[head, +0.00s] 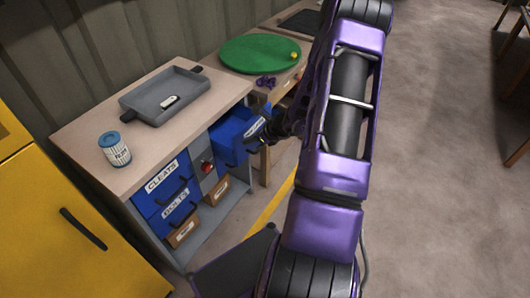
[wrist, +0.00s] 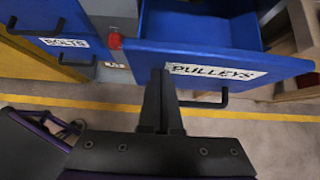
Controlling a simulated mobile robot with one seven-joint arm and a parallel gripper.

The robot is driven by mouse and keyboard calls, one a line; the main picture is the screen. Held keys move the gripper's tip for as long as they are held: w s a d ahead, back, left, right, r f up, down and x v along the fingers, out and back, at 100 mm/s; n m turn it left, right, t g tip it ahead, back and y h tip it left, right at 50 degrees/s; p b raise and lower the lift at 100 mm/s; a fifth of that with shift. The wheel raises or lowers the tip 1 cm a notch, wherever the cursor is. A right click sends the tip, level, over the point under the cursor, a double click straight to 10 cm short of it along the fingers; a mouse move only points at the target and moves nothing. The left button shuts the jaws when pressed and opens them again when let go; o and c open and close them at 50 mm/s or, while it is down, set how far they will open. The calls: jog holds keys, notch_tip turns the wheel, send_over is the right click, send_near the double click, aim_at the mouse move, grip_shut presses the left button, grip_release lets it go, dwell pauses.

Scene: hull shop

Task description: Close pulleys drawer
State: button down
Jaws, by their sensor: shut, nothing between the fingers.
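The blue pulleys drawer (head: 232,130) is pulled out from the workbench cabinet, and its inside shows. In the wrist view its front (wrist: 140,55) carries a white PULLEYS label (wrist: 215,72), with a dark bar handle (wrist: 208,103) below it. My gripper (wrist: 160,75) is shut and empty. Its fingertips are in front of the drawer face, just left of the label; whether they touch it I cannot tell. In the head view my gripper (head: 264,132) is at the drawer's front right, partly hidden by my dark wrist.
The CLEATS drawer (head: 162,186) and BOLTS drawer (head: 176,208) look shut. A red knob (head: 207,167) sits between the drawer columns. A yellow cabinet (head: 50,215) stands left; open floor lies right.

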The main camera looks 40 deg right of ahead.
jog(key=w+a, duration=0.4)
jog(key=w, duration=0.7)
jog(key=shift+w+a+r, duration=0.15)
jog(key=shift+w+a, duration=0.05)
jog(key=shift+a, duration=0.15)
jog(key=shift+w, duration=0.1)
